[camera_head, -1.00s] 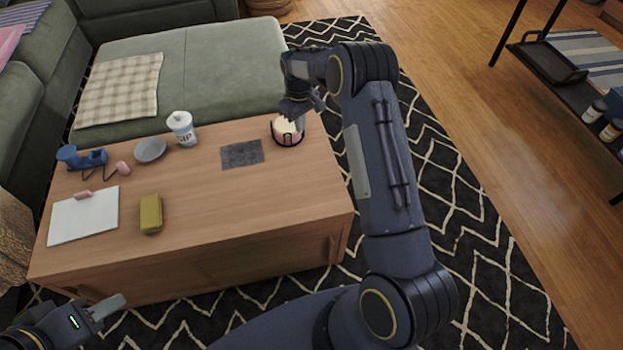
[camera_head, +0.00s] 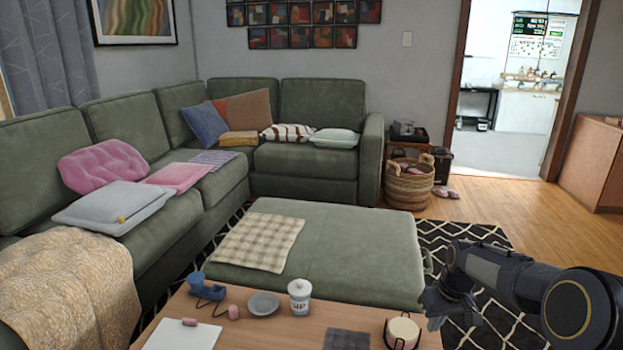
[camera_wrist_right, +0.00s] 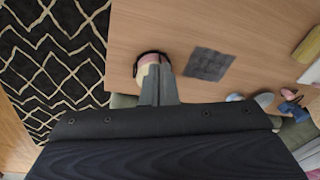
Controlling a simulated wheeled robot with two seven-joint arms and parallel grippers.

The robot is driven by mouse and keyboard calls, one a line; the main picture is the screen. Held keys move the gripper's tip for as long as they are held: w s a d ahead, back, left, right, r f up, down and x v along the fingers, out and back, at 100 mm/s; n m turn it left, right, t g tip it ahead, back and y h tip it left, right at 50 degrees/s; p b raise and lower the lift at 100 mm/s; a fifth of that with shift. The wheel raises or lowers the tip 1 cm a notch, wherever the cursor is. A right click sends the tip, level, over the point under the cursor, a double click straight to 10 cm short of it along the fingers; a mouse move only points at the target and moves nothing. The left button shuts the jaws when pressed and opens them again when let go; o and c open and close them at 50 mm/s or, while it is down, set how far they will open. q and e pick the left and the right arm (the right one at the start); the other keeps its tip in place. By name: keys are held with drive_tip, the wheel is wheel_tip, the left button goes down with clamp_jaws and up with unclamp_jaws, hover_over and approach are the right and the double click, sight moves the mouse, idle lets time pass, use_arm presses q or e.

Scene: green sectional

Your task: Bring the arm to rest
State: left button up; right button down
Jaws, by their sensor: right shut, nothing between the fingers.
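My right arm (camera_head: 525,290) reaches in from the right edge of the head view. Its gripper (camera_head: 436,318) points down beside the table's right end, just right of a round cream-and-pink item in a dark holder (camera_head: 403,332). In the right wrist view my right gripper (camera_wrist_right: 158,84) is shut with its fingers together and nothing between them. The fingers overlap part of the round item (camera_wrist_right: 151,59) in that view; I cannot tell the exact gap. My left gripper is in neither view now.
The wooden coffee table (camera_head: 270,327) holds a dark cloth (camera_head: 346,343), a lidded white cup (camera_head: 299,297), a grey dish (camera_head: 263,303) and a blue item (camera_head: 205,288). A green ottoman (camera_head: 350,250) stands behind it. Patterned rug (camera_wrist_right: 50,60) lies beside the table.

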drive_tip(key=s+a+r+m+t+y, duration=0.2)
drive_tip(key=s+a+r, duration=0.1)
drive_tip(key=s+r, duration=1)
drive_tip(key=s+a+f+m+t, duration=0.1)
drive_tip(key=s+a+f, duration=0.15)
drive_tip(key=s, duration=0.65)
drive_tip(key=s+a+f+t, duration=0.1)
drive_tip(key=s+a, duration=0.3)
drive_tip(key=s, duration=0.6)
wheel_tip(320, 180, up, 23)
drive_tip(key=p, duration=2.3)
drive_tip(key=shift+y, duration=0.3)
drive_tip(key=shift+s+f, duration=0.1)
drive_tip(key=shift+f, duration=0.05)
